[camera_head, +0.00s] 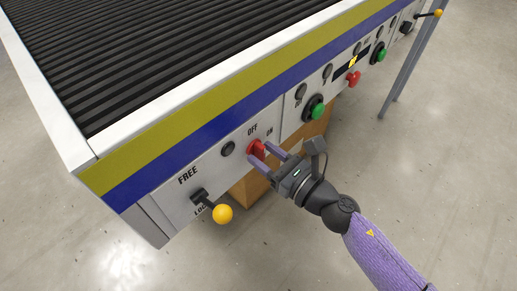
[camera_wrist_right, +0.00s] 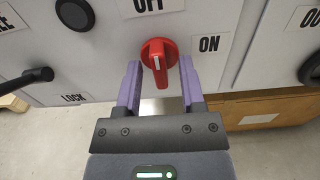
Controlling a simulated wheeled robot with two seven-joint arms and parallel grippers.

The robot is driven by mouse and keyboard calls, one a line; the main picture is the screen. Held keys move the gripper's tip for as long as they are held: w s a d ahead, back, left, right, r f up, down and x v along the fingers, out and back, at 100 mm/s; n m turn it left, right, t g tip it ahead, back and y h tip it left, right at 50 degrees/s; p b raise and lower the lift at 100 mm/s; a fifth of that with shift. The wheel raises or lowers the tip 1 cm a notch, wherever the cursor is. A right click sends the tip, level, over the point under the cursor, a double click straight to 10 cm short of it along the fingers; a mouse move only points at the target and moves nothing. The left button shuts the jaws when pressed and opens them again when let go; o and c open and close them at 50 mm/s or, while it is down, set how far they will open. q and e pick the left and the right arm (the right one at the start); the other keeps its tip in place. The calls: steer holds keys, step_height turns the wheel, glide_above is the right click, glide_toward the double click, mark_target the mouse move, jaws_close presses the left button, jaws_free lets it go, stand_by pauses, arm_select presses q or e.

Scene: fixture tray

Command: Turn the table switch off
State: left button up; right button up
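The table switch (camera_head: 257,148) is a red rotary knob on the table's grey front panel, between the OFF and ON labels. In the right wrist view the red knob (camera_wrist_right: 159,62) shows a white line on its handle, which points about straight up toward the OFF label (camera_wrist_right: 148,5). The ON label (camera_wrist_right: 209,44) is to its right. My right gripper (camera_head: 262,154) is open, its purple fingers on either side of the knob. In the right wrist view the gripper (camera_wrist_right: 160,75) has gaps to the knob on both sides. My left gripper is not in view.
A lever with a yellow ball (camera_head: 222,214) sticks out left of the switch, by the FREE and LOCK labels. A black round button (camera_head: 228,149) is beside the switch. Green (camera_head: 317,111) and red (camera_head: 353,78) buttons lie further right. A cardboard box (camera_head: 250,190) is below.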

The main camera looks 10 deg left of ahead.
mark_target(264, 155)
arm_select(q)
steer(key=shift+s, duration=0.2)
arm_select(e)
steer(key=shift+s+d, duration=0.1)
steer(key=shift+d, duration=0.05)
steer(key=v, duration=0.3)
steer(key=shift+s+d, duration=0.2)
steer(key=shift+d, duration=0.1)
steer(key=shift+s+d, duration=0.3)
steer(key=shift+d, duration=0.05)
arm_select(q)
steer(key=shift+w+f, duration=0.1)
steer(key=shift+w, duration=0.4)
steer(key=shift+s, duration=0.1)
